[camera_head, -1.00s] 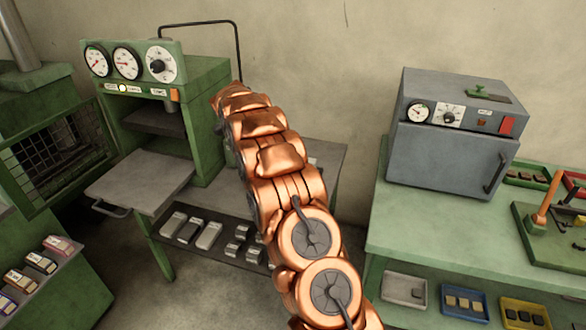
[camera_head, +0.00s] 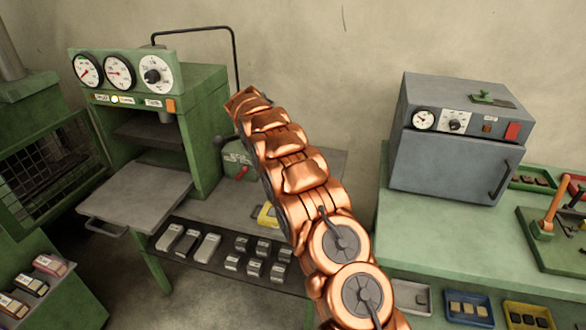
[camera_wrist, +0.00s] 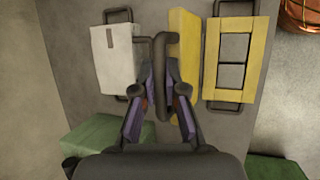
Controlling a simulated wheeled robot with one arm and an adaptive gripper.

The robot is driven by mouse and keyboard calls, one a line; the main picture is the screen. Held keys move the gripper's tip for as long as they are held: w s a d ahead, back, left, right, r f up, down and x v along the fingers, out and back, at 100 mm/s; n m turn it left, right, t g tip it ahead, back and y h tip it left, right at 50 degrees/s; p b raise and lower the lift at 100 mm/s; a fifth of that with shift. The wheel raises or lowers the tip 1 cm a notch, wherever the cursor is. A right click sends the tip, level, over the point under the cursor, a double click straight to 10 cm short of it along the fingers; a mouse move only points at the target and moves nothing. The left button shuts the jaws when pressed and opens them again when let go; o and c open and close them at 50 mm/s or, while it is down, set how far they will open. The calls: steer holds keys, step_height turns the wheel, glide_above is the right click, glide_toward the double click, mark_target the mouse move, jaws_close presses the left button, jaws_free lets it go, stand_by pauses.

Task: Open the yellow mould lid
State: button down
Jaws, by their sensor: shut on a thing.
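The yellow mould shows in the wrist view as a yellow frame (camera_wrist: 212,70) around grey cavities. The yellow lid (camera_wrist: 185,75) stands to its left, apparently tilted on edge beside the frame. My gripper (camera_wrist: 162,90) is shut on the dark bar handle (camera_wrist: 160,50) at the lid's left side. In the head view only a little yellow of the mould (camera_head: 267,216) shows. My arm hides the rest of it, and my gripper is hidden there too.
A pale grey mould (camera_wrist: 113,65) with bar handles lies to the left of the lid. A green press (camera_head: 200,95) with a pulled-out plate (camera_head: 140,192) stands at the left. A grey oven (camera_head: 445,160) sits on the green bench at the right.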

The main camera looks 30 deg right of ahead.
stand_by(0.3)
steer(key=c, duration=1.2)
jaws_free()
steer(key=v, duration=1.1)
steer(key=shift+a+r, duration=0.25)
steer(key=shift+r, duration=0.1)
steer(key=shift+r, duration=0.15)
